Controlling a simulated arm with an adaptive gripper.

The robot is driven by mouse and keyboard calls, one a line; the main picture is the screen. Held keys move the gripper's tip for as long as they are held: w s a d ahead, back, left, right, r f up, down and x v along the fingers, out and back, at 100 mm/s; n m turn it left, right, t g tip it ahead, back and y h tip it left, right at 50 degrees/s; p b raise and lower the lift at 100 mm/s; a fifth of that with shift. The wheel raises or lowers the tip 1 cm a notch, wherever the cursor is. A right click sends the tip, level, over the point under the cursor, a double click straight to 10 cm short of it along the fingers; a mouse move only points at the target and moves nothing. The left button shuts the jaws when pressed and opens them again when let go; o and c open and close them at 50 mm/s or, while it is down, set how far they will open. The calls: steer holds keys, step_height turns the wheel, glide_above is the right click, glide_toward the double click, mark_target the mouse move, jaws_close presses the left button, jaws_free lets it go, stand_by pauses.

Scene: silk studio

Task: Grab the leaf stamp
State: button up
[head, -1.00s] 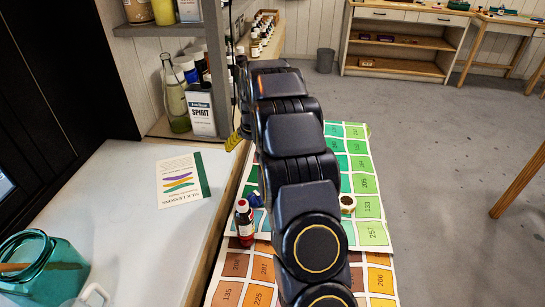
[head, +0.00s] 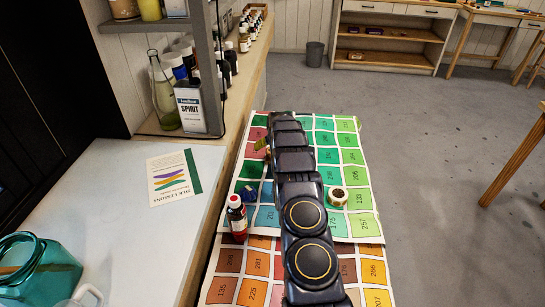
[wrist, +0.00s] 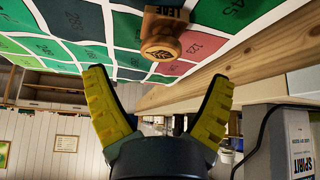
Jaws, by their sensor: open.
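In the head view, my arm covers most of that spot and only a bit of yellow finger shows.
A wooden ledge (wrist: 215,88) runs close to the gripper. The shelf with the Spirit can (head: 191,107) is at left.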

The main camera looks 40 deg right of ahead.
steer(key=shift+x, duration=2.4)
steer(key=c, duration=1.2)
